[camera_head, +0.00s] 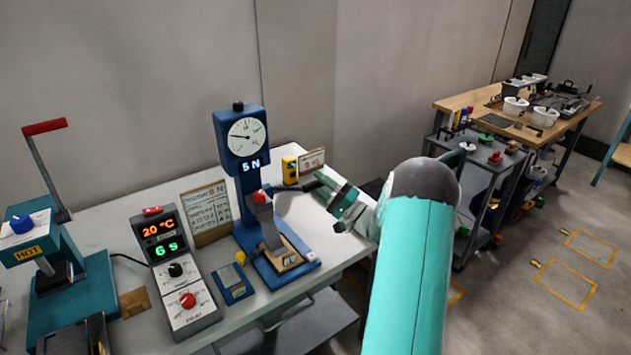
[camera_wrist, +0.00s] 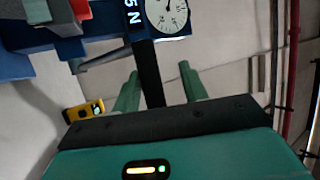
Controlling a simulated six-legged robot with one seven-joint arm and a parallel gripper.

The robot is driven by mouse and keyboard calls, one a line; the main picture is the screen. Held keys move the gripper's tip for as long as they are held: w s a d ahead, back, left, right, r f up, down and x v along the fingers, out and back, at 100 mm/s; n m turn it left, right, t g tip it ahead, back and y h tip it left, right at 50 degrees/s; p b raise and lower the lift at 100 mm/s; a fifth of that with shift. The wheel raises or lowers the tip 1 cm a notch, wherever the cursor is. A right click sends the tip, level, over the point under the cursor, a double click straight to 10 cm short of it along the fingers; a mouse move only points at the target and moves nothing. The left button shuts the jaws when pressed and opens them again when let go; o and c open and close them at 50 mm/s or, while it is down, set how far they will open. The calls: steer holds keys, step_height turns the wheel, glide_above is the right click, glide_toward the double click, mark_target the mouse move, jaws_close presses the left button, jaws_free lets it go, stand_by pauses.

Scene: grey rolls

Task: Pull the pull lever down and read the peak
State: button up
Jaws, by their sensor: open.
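The blue force tester (camera_head: 240,185) stands on the bench with a round dial (camera_head: 246,137) and a display showing 5 N. A grey and red clamp (camera_head: 262,205) is on its front. A grey pull lever (camera_head: 295,189) sticks out from its right side; its bar also shows in the wrist view (camera_wrist: 108,58). My gripper (camera_head: 332,203) is at the lever's outer end, right of the tester. In the wrist view, a black grip (camera_wrist: 150,75) lies between the two spread green fingers (camera_wrist: 160,90). Whether they touch it is unclear.
A control box (camera_head: 175,270) showing 20 °C and 6 s stands left of the tester, with a teal hot press (camera_head: 62,270) further left. A yellow device (camera_head: 290,170) and a card stand behind the lever. A cart (camera_head: 478,190) and workbench are at right.

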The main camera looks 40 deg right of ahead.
steer(key=v, duration=1.2)
